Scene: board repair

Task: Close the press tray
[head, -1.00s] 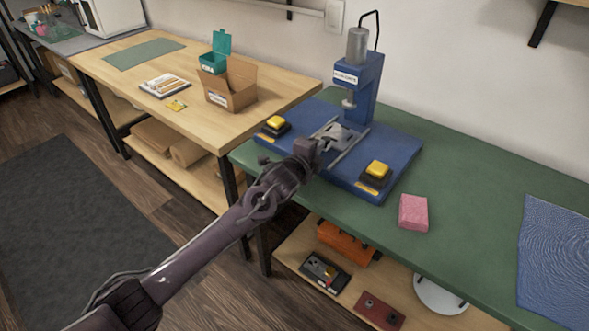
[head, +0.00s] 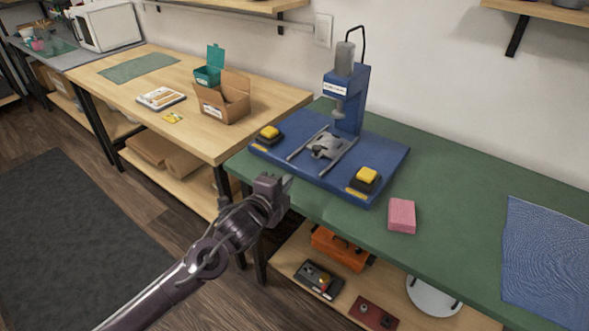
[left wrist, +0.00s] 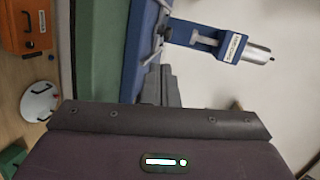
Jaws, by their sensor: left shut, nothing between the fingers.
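The blue press (head: 350,95) stands at the back of its blue base plate (head: 300,172) on the green bench; it also shows in the left wrist view (left wrist: 203,40). The grey metal press tray (head: 325,147) sits between two rails, about midway along them, in front of the column and a little forward of the ram (head: 340,115). My left gripper (head: 284,188) is shut and empty. It is in front of the base plate's near edge, apart from the tray. Its fingers (left wrist: 160,86) are together in the left wrist view. My right gripper is not in view.
Two yellow-topped buttons (head: 268,134) (head: 366,176) flank the rails on the plate. A pink block (head: 402,215) and a blue mat (head: 548,262) lie to the right on the bench. A cardboard box (head: 222,100) stands on the wooden table at left.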

